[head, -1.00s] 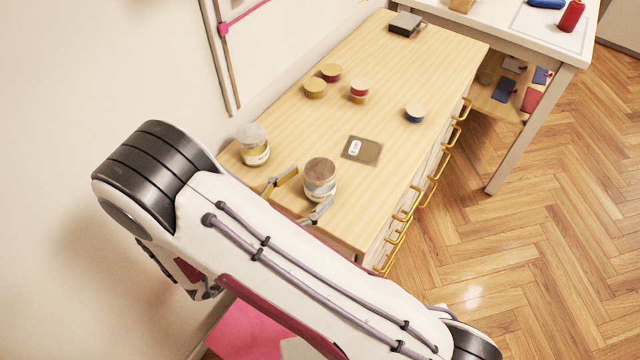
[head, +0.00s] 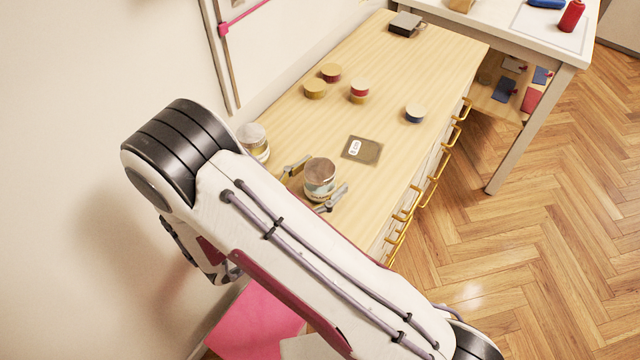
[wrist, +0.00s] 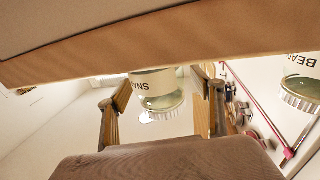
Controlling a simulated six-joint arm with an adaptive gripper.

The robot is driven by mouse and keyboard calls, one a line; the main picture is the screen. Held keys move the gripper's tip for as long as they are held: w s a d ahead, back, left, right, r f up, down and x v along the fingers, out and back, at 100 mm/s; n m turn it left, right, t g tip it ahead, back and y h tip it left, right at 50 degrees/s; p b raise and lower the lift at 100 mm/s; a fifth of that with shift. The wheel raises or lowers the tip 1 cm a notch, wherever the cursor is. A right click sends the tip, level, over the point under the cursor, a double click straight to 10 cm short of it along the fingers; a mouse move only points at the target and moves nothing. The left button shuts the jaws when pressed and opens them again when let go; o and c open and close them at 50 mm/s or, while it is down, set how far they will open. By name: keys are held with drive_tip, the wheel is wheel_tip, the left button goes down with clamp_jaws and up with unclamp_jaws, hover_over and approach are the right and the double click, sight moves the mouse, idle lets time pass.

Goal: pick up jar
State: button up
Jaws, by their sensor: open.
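A glass jar (head: 319,176) with a brownish lid stands upright on the wooden cabinet top. It also shows in the wrist view (wrist: 158,95), upside down, with a white label reading "SNA…". My gripper (head: 316,187) is open, with one finger on each side of this jar; whether the fingers touch it I cannot tell. A second jar (head: 253,140) with a pale lid stands to the left, partly hidden by my arm. Its label reads "BEA…" in the wrist view (wrist: 300,75).
A white table (head: 490,20) stands behind. Handled drawers line the cabinet's right side.

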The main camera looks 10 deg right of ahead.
drive_tip(key=c, duration=1.3)
drive_tip(key=shift+r, duration=0.1)
drive_tip(key=shift+r, duration=4.9)
